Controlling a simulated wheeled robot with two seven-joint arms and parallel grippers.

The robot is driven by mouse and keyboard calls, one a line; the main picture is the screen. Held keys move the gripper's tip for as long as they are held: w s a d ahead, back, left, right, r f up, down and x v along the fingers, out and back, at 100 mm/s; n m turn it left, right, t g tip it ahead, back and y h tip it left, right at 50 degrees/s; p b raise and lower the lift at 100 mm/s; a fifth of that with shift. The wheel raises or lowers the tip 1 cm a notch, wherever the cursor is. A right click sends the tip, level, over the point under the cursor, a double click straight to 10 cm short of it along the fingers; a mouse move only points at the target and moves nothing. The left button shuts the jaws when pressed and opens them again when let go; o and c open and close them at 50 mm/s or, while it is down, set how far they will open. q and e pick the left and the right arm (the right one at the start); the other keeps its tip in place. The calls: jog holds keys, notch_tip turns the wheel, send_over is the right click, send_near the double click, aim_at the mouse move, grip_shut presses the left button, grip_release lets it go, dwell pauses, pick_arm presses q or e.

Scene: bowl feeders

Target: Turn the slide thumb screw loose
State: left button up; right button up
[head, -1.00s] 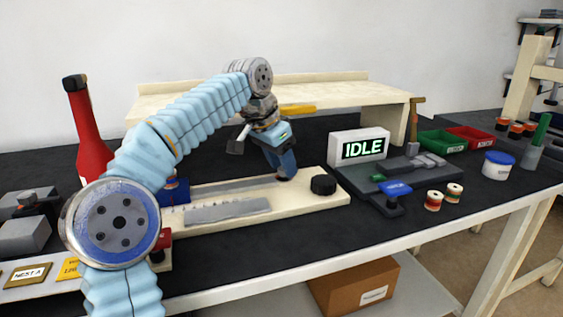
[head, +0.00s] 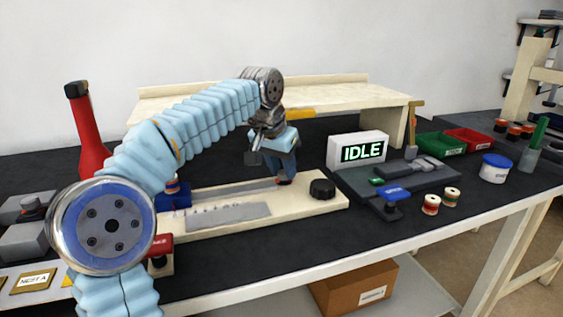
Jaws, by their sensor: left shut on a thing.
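A long cream board (head: 300,207) lies on the black bench with a grey slotted rail and a toothed grey plate (head: 228,212) on it. My left gripper (head: 284,179) points down at the rail's right part, its fingers shut low over the board. A small reddish-dark piece, which I take for the slide thumb screw (head: 284,182), shows at the fingertips and is mostly hidden by them. A black ribbed knob (head: 322,188) stands apart, just right of the gripper. My right gripper is not in view.
An IDLE display (head: 360,150) and a grey fixture with a blue lever (head: 395,192) stand to the right. A red bottle (head: 88,130) and a blue block (head: 173,195) stand to the left. A cream shelf (head: 200,105) is behind.

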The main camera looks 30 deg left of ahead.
pick_arm(q)
jog(key=shift+d+r+n+y+p, duration=0.1)
jog(key=shift+n+y+p, duration=0.4)
jog(key=shift+n, duration=0.6)
jog(key=o, duration=1)
jog(key=shift+o, duration=0.2)
jog(key=a+p+v, duration=0.1)
jog(key=p+v, duration=0.1)
jog(key=v, duration=1.1)
jog(key=shift+s+d+r+p, duration=0.15)
jog(key=shift+d+r+p, duration=0.15)
jog(key=shift+d, duration=0.2)
